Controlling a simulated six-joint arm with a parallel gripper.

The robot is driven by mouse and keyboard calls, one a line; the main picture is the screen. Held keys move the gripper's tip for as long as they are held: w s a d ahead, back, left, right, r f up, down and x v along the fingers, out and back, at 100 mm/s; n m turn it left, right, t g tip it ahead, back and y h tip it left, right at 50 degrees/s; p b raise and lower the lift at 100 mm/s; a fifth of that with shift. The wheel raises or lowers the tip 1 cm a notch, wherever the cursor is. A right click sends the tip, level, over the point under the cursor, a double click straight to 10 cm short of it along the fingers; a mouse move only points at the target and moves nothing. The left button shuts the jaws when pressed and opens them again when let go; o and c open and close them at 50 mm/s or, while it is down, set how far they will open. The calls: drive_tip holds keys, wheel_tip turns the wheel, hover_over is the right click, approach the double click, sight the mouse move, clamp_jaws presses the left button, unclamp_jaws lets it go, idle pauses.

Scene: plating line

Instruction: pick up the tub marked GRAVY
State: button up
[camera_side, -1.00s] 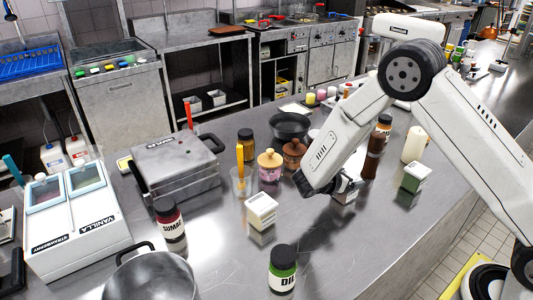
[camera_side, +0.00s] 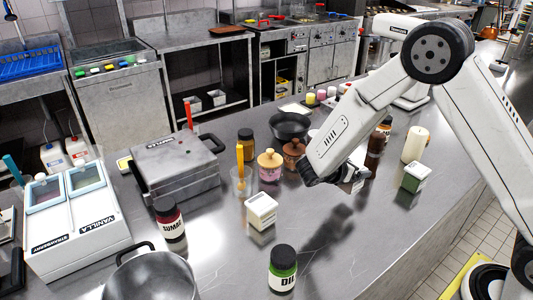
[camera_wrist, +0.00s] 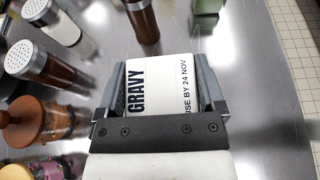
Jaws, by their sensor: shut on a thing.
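The GRAVY tub (camera_wrist: 160,85) is white, with its name and a use-by date on its label in the wrist view. My gripper (camera_wrist: 163,92) is shut on it, one finger against each side. In the side view the tub (camera_side: 353,180) is small and partly hidden behind my gripper (camera_side: 346,178). It appears raised above the steel counter, with a dark shadow on the counter below and to the left.
Lidded pots (camera_side: 270,165), shakers (camera_wrist: 40,55) and a dark pan (camera_side: 290,126) are close by. An OIL jar (camera_side: 283,268) stands in front; the counter's right front (camera_side: 370,235) is clear.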

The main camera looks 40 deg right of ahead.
drive_tip(key=s+a+r, duration=0.2)
drive_tip(key=s+r, duration=0.6)
drive_tip(key=s, duration=0.4)
drive_tip(key=shift+s+a+r, duration=0.15)
drive_tip(key=shift+s+r, duration=0.2)
idle(0.4)
